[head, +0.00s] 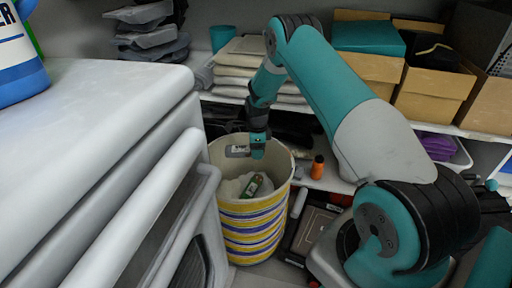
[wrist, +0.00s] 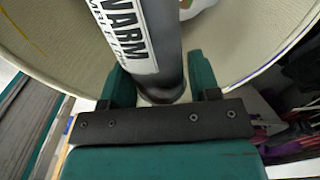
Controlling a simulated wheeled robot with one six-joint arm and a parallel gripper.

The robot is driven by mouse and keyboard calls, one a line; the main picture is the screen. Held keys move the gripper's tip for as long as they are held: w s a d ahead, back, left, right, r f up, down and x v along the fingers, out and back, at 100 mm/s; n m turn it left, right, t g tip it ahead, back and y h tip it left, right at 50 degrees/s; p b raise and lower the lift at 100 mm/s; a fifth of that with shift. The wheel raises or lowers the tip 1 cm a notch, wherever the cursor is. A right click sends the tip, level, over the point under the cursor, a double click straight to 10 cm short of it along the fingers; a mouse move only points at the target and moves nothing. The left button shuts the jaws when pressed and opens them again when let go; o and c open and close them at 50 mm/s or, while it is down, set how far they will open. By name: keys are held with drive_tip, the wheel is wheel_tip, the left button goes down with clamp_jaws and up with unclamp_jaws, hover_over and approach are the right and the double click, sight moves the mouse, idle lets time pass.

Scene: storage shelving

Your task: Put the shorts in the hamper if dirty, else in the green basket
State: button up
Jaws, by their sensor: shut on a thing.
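The hamper (head: 252,225) is a round bin with yellow, white and purple stripes, open at the top. My gripper (head: 258,152) points down inside its mouth. The cylinder also shows at the gripper's left in the head view (head: 237,151). The pale hamper wall (wrist: 245,50) surrounds it. White cloth-like material (head: 232,187) and a small item with a green and red label (head: 252,186) lie inside. I cannot make out any shorts or green basket.
A white appliance (head: 90,130) stands close on the left, with a blue jug (head: 20,60) on top. Shelving behind holds folded cloths (head: 240,65), a teal cup (head: 222,38) and cardboard boxes (head: 435,90). An orange bottle (head: 318,167) stands right of the hamper.

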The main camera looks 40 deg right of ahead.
wheel_tip(320, 180, down, 3)
drive_tip(key=shift+r+b, duration=0.15)
drive_tip(key=shift+b, duration=0.5)
drive_tip(key=o, duration=1.1)
drive_tip(key=shift+r, duration=0.1)
wheel_tip(320, 180, up, 17)
drive_tip(key=p, duration=0.3)
drive_tip(key=shift+r, duration=0.15)
drive_tip(key=shift+s, duration=0.1)
